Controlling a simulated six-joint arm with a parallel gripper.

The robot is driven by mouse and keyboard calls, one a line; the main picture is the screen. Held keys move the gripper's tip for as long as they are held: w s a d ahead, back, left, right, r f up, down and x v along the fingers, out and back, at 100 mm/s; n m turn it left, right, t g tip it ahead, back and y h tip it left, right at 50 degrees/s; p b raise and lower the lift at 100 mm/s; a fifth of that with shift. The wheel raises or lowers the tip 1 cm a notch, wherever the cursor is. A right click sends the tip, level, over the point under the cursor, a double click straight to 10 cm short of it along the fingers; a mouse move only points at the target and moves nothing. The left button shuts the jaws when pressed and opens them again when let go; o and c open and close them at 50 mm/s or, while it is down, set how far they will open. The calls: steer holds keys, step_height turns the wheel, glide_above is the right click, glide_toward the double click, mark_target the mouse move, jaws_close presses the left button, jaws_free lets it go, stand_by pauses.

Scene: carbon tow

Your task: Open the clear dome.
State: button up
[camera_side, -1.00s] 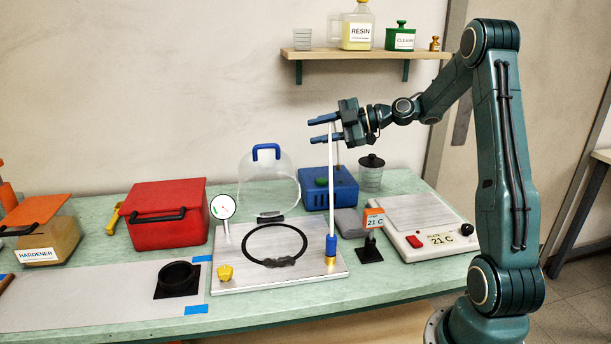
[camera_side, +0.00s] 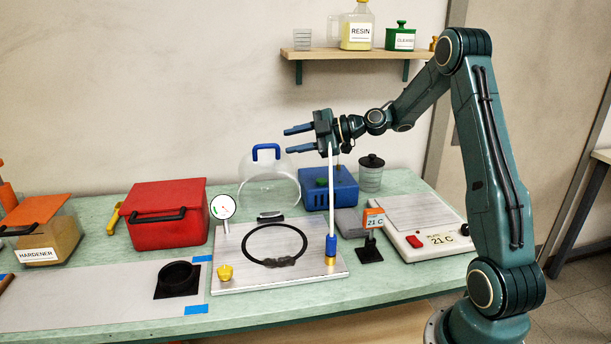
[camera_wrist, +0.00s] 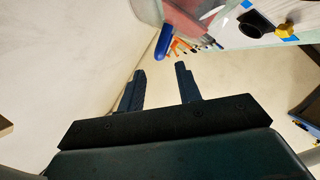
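The clear dome (camera_side: 268,188) stands upright at the back of the base plate (camera_side: 225,289), with a blue handle (camera_side: 266,151) on top. The handle also shows in the wrist view (camera_wrist: 163,42), beyond my fingertips. My gripper (camera_side: 300,138) is open and empty. In the side view it is in the air to the right of the handle and a little above it, fingers pointing left, apart from the dome. In the wrist view my gripper (camera_wrist: 160,80) has a clear gap between its two fingers.
A white upright tube (camera_side: 332,200) stands below my wrist. A blue box (camera_side: 340,189) and a glass jar (camera_side: 371,179) are right of the dome. A red box (camera_side: 165,215) and a round gauge (camera_side: 223,208) are left of it. A shelf (camera_side: 350,53) hangs above.

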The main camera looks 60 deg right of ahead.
mark_target(273, 145)
steer(key=x, duration=0.7)
steer(key=shift+w+a+f, duration=0.1)
steer(key=shift+w, duration=0.1)
jaws_close()
